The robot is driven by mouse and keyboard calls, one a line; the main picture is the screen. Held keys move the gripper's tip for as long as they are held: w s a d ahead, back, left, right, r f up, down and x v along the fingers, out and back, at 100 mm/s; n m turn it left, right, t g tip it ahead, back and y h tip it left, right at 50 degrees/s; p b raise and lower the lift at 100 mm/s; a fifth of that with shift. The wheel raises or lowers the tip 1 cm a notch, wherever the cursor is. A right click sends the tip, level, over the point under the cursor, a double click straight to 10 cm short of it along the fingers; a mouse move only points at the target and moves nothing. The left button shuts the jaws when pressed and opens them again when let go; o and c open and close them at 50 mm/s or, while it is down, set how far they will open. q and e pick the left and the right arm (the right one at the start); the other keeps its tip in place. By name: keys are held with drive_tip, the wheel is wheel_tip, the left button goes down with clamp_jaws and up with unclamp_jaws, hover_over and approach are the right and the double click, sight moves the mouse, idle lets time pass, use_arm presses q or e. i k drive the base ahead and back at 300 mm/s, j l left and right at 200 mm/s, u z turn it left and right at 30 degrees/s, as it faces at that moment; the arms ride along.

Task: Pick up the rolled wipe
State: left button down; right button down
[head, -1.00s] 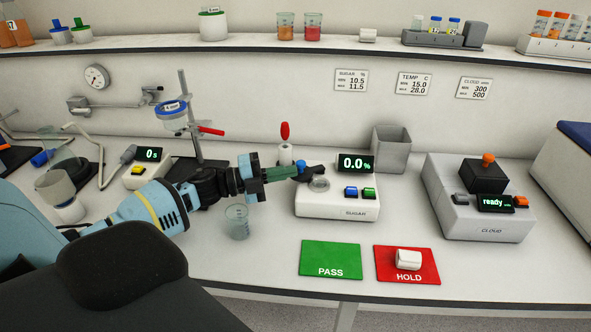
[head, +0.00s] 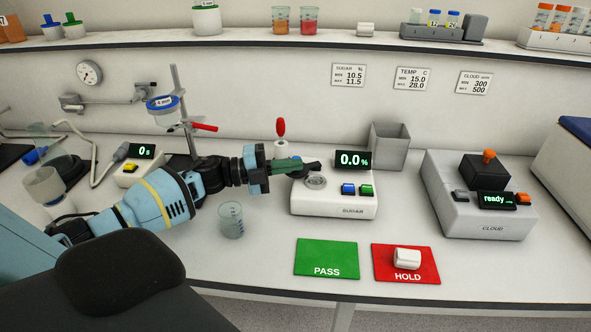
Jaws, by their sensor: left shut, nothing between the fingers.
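A small white roll, looking like a rolled wipe (head: 407,258), lies on the red HOLD mat (head: 389,275). A similar white roll (head: 366,30) lies on the upper shelf. My left gripper (head: 312,167) is shut and empty. Its green and dark fingers are over the back left of the sugar meter (head: 335,200), above and behind its round well, well to the left of and behind the roll on the mat. I cannot tell whether the fingertips touch the meter. My right gripper is not in view.
A green PASS mat (head: 326,258) lies left of the HOLD mat. A small beaker (head: 231,220) stands under my left forearm's far end. The cloud meter (head: 478,205) stands right, a grey open bin (head: 389,147) behind. The bench between the mats and the meters is clear.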

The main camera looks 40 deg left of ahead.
sight(404, 259)
drive_tip(key=k+j, duration=0.15)
drive_tip(key=k+l, duration=0.65)
drive_tip(key=k, duration=0.2)
